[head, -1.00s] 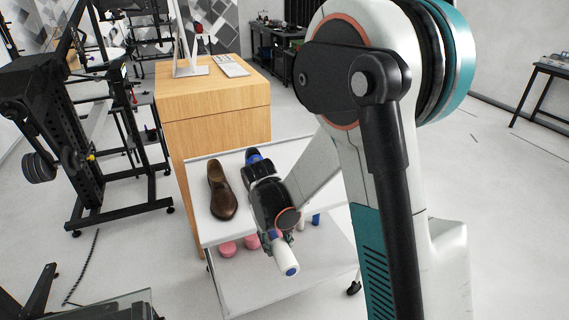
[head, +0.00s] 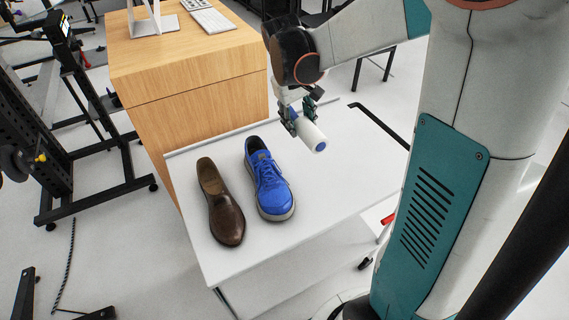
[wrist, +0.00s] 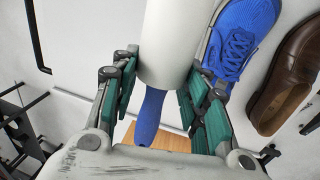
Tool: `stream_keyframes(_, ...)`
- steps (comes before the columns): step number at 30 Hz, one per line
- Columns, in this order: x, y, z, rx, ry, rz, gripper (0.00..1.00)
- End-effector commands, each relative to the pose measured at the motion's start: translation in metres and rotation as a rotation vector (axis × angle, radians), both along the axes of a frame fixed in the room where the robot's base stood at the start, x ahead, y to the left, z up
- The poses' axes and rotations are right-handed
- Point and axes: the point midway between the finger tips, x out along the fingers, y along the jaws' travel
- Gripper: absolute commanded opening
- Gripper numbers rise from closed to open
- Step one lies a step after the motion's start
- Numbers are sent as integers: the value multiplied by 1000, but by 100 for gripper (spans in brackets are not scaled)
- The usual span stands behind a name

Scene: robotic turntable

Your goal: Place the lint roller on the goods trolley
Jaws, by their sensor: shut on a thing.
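The lint roller has a white cylinder (head: 311,136) and a blue handle, which shows in the wrist view (wrist: 148,118). My gripper (head: 299,110) is shut on the roller, with green-padded fingers on both sides of it in the wrist view (wrist: 160,88). The roller is tilted, its white end towards the head camera. It appears above the right back part of the goods trolley's white top (head: 335,190); the exact gap is hard to tell.
A brown shoe (head: 222,205) and a blue shoe (head: 268,182) stand on the trolley's left half. The top is bare to their right. A wooden cabinet (head: 190,85) stands behind. A black exercise frame (head: 75,110) is at the left. The trolley's dark handle (head: 378,122) is at the right.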

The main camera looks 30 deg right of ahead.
Motion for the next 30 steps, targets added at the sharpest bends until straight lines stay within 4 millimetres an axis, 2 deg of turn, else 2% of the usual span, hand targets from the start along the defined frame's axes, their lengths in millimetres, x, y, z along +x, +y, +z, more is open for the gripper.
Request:
stream_keyframes(3, 1, 0, -33, 0, 0, 0, 3)
stream_keyframes(15, 1, 0, -126, 0, 0, -1, 3)
stream_keyframes(18, 1, 0, -139, 0, 0, -1, 3)
stream_keyframes(25, 0, 0, -151, 0, 0, -1, 3)
stream_keyframes(30, 1, 0, -176, 0, 0, -1, 3)
